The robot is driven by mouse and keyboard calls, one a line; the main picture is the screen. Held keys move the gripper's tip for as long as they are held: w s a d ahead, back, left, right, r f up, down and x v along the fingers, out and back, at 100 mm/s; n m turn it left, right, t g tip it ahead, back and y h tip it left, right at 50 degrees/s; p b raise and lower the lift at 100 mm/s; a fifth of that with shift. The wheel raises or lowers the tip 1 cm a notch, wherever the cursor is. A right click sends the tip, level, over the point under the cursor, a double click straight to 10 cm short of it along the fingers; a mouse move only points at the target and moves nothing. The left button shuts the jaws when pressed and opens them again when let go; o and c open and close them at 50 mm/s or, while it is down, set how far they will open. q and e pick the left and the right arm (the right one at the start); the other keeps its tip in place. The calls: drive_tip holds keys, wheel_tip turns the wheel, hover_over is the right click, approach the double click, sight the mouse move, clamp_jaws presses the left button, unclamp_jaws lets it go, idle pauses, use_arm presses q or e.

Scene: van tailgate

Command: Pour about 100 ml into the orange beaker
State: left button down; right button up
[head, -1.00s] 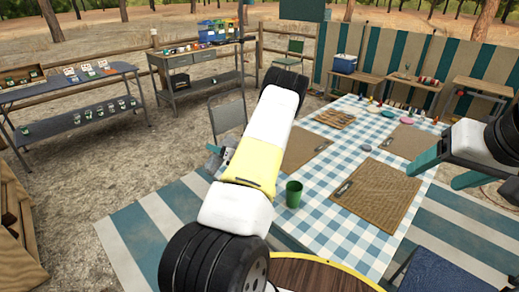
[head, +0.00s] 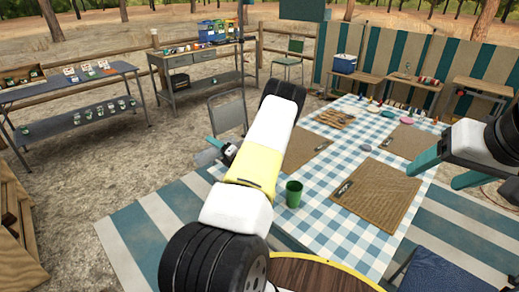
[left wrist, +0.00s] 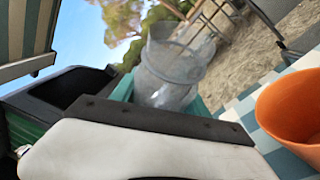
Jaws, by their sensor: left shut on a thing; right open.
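A clear, see-through container (left wrist: 172,72) is held tilted between the teal fingers of my left gripper (left wrist: 160,95) in the left wrist view. I cannot make out how much liquid is in it. The orange beaker (left wrist: 292,112) stands on the checked cloth at the right edge of that view, beside the container and apart from it. In the head view the orange beaker does not show; my left arm covers part of the table. My left gripper (head: 221,148) shows only partly there, past the arm. My right gripper (head: 448,170) is open and empty over the table's right side.
A green cup (head: 293,194) stands on the checked cloth (head: 345,222) close to my left arm. Woven mats (head: 378,196) and a wooden board (head: 335,118) with small items lie on the table. A chair (head: 228,112) stands beyond the left gripper. Shelves (head: 75,92) are further back left.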

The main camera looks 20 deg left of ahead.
sight(222, 141)
use_arm(q)
drive_tip(key=shift+r+m, duration=0.2)
drive_tip(key=shift+m, duration=0.1)
drive_tip(key=shift+w+d+f+m+t+y, duration=0.1)
drive_tip(key=shift+w+d+m+t+y, duration=0.25)
drive_tip(key=shift+m, duration=0.45)
drive_tip(key=shift+w+r+m, duration=0.1)
drive_tip(key=shift+r+m, duration=0.35)
drive_tip(key=shift+m, duration=0.25)
idle(0.4)
drive_tip(key=shift+w+r+t+y, duration=0.2)
drive_tip(key=shift+w+t+y, duration=0.05)
drive_tip(key=shift+w+t, duration=0.1)
idle(0.4)
drive_tip(key=shift+w+d+m+t, duration=0.25)
drive_tip(key=shift+d+m+t, duration=0.05)
drive_tip(key=shift+d+m, duration=0.4)
idle(0.7)
